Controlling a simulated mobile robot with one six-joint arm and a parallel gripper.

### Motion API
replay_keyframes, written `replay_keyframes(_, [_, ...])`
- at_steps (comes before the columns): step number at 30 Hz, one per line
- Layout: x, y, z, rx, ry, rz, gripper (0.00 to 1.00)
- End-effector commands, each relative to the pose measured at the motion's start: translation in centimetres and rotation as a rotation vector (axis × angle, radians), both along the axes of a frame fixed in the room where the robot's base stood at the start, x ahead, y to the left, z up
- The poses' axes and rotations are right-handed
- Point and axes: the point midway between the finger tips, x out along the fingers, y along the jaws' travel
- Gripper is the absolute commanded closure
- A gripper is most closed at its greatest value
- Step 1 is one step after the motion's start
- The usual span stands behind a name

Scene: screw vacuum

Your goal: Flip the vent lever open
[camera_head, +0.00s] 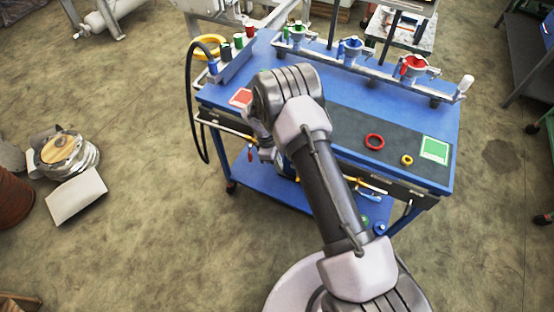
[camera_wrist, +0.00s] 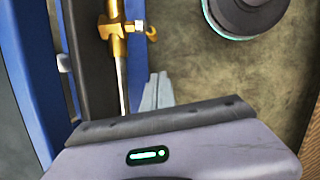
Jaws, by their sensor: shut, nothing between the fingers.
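In the wrist view a brass valve fitting (camera_wrist: 118,27) sits on a thin pipe along the dark edge of the blue cart. A short pale tab and a small brass knob (camera_wrist: 151,33) stick out from its right side. This looks like the vent lever, but I cannot tell its position for certain. My gripper (camera_wrist: 158,78) is shut and empty, its pale fingers below and to the right of the fitting, apart from it in the picture.
The blue cart (camera_head: 340,75) carries a pipe rail with red, blue and green valves along its back. A red ring (camera_head: 374,142), a yellow ring (camera_head: 406,160) and a green card (camera_head: 434,150) lie on its dark mat. A black hose (camera_head: 190,100) loops at the left.

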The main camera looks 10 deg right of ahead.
Motion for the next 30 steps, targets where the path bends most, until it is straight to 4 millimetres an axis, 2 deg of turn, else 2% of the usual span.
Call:
replay_keyframes(1, [-0.2, -0.3, -1.4, 0.0, 0.002, 0.0, 1.0])
replay_keyframes(4, [-0.4, -0.7, -3.4, -0.001, 0.001, -0.001, 1.0])
replay_keyframes(9, [-1.5, -3.2, -3.1, 0.001, 0.0, -0.003, 1.0])
replay_keyframes(12, [-1.8, -3.9, -3.0, 0.001, 0.0, -0.002, 1.0])
replay_keyframes(30, [-2.5, -4.4, -3.0, 0.0, 0.001, 0.0, 1.0])
